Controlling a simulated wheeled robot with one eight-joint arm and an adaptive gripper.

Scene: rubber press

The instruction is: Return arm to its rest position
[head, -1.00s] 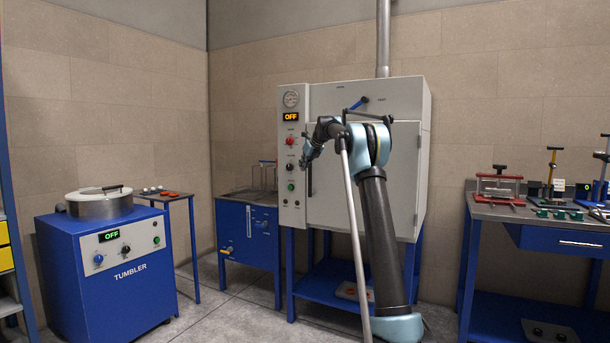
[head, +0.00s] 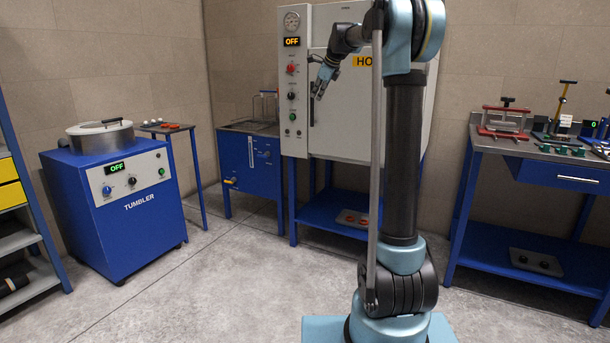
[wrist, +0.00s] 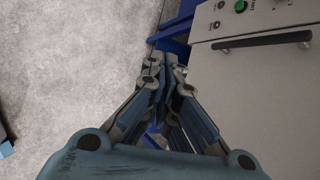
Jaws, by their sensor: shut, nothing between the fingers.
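My gripper (head: 318,92) is shut and empty, held in the air in front of the left side of the grey press cabinet (head: 341,120). In the head view it hangs near the cabinet's control panel, beside the dark door handle. In the wrist view my gripper (wrist: 166,65) has its fingers together, with the grey floor and a blue frame beyond. The cabinet door handle (wrist: 262,40) shows at the upper right there. My arm stands upright in front of the cabinet and hides part of its door and of the yellow hot label (head: 362,61).
A blue tumbler (head: 140,225) reading OFF stands at the left. A small blue bath unit (head: 240,175) stands left of the cabinet. A workbench (head: 490,140) with clamps is at the right. The floor (head: 230,285) in front is clear.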

